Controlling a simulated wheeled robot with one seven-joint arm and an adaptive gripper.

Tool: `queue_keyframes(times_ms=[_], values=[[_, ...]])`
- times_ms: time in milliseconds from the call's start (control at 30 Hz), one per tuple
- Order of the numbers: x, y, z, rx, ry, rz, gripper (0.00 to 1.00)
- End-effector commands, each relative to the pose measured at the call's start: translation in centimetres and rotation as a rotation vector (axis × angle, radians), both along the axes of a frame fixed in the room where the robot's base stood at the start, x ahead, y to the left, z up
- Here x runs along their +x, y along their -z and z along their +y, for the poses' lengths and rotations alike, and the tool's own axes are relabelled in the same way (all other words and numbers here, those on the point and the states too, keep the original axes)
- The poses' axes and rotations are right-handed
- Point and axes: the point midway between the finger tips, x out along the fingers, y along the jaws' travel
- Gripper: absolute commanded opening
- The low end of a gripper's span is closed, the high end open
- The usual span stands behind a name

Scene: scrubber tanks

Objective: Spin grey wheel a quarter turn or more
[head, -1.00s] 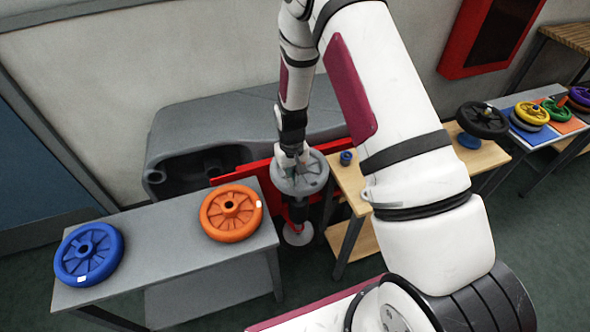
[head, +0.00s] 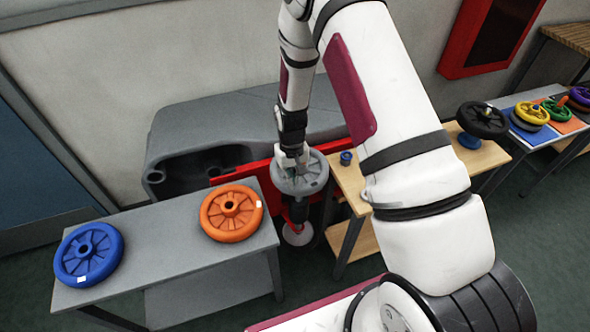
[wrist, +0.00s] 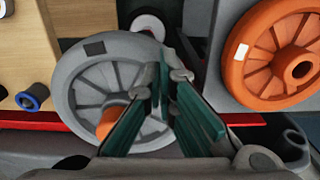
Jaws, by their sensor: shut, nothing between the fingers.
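The grey wheel (head: 313,179) is mounted in front of the red frame of the grey machine, facing up. In the wrist view the grey wheel (wrist: 84,72) shows spokes, a dark rectangular mark on its rim and an orange hub, partly hidden by a finger. My gripper (head: 291,162) is over the wheel's face. In the wrist view my gripper (wrist: 169,72) has its fingertips together with nothing held, overlapping the wheel's right side. I cannot tell whether the fingers touch a spoke or the rim.
An orange wheel (head: 231,213) and a blue wheel (head: 88,254) lie on the grey table (head: 165,244) at left. A wooden table (head: 350,182) with a small blue ring (head: 346,158) stands close on the right. A black wheel (head: 482,119) is farther right.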

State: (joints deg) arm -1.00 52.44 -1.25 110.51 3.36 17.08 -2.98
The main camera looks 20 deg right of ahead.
Motion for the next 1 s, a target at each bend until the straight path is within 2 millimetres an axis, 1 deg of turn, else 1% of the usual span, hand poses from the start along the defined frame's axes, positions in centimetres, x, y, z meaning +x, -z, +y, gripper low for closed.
queue_keyframes(times_ms=[800,1000], values=[[0.0,1.4,0.0,0.000,0.000,0.000,0.00],[-0.5,1.3,-0.9,0.000,0.003,0.002,0.00]])
